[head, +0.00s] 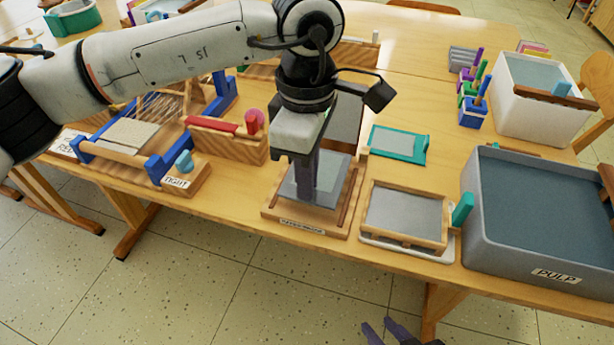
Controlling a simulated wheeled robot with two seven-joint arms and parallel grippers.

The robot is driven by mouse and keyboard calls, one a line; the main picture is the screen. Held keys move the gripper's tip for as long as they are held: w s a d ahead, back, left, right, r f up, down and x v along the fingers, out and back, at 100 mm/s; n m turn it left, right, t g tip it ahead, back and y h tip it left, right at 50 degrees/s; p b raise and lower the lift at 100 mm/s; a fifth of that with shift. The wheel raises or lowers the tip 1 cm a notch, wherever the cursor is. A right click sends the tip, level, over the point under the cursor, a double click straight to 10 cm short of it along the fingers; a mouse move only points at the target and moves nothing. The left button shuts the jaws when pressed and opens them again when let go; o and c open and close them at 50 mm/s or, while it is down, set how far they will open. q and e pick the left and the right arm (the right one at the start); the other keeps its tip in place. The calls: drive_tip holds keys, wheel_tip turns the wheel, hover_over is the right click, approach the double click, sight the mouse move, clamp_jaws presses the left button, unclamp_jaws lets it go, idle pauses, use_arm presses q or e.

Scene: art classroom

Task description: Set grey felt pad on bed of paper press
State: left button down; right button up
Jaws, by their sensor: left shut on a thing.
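The paper press (341,222) stands at the table's front edge, a wooden frame with a label on its front. My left gripper (304,196) points straight down over its bed and is shut on the grey felt pad (332,180). The pad lies flat within the outline of the bed, and my gripper hides part of it. I cannot tell whether the pad touches the bed or hangs just above it. My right gripper (384,330) shows only at the bottom edge, below the table's front, with its dark fingers apart and nothing seen between them.
Right of the press are a framed screen (403,216) on a white tray, a teal frame (399,143) and the grey pulp tub (538,225). A white tub (546,97) stands behind. At left are a blue-and-wood loom (128,140) and a wooden box with a red bar (228,140).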

use_arm(q)
drive_tip(key=shift+f, duration=0.1)
drive_tip(key=shift+f+b, duration=0.5)
drive_tip(key=shift+f, duration=0.2)
idle(0.4)
drive_tip(key=shift+f+b, duration=0.65)
drive_tip(key=shift+b, duration=0.3)
idle(0.4)
idle(0.5)
